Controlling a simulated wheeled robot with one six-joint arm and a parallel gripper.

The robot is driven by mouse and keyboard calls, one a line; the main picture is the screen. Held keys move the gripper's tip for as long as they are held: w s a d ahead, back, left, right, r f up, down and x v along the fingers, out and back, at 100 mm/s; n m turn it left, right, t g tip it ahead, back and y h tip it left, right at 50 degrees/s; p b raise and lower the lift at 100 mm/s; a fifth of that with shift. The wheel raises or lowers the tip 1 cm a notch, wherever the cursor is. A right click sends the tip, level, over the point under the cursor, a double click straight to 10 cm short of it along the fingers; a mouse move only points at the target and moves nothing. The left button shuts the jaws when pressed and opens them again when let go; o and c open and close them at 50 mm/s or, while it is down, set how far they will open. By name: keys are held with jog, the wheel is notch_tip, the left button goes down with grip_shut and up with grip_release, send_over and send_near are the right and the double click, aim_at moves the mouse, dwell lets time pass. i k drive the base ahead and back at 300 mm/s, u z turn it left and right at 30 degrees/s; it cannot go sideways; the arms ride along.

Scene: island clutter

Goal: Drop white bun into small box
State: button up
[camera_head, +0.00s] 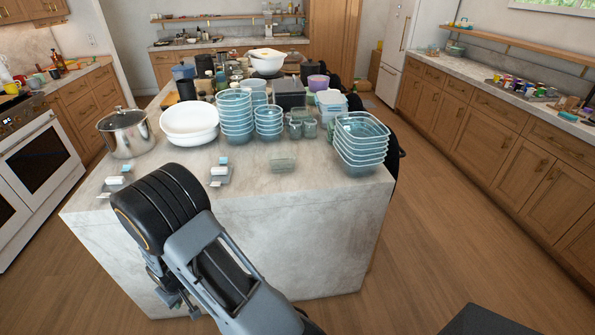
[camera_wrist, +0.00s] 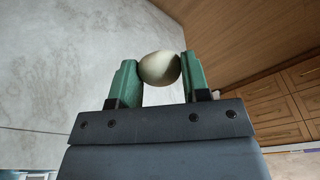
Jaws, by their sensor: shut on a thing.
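My gripper (camera_wrist: 158,70) is shut on the white bun (camera_wrist: 160,66). The bun is a pale, smooth, rounded thing held between the two green fingers in the wrist view. In the head view my arm reaches down in front of the island, and the bun is not visible there.
The marble island (camera_head: 290,210) holds a steel pot (camera_head: 127,138), a white bowl (camera_head: 189,123), stacks of blue bowls (camera_head: 235,115) and stacked clear containers (camera_head: 361,145). Small white-and-blue items (camera_head: 219,174) lie along the front edge.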

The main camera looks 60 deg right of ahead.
aim_at(288, 167)
jog(key=k, duration=0.4)
jog(key=z, duration=0.8)
